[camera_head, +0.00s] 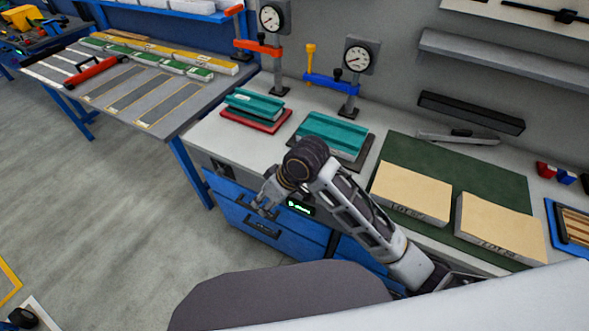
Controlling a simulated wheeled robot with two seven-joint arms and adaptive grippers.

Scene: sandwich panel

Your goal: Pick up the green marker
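I cannot make out a green marker in this view. My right gripper (266,203) hangs in front of the blue drawers, near the front edge of the workbench (222,140). Its fingers look spread, with nothing seen between them. My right arm reaches in from the lower right and covers part of the bench front. My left gripper is not in view.
Teal blocks (335,132) and cream blocks (410,190) lie on the workbench, the cream ones on a dark green mat (500,183). Dial gauges (360,57) stand behind. Small red and blue items (544,170) sit far right. A second table (150,100) stands at left.

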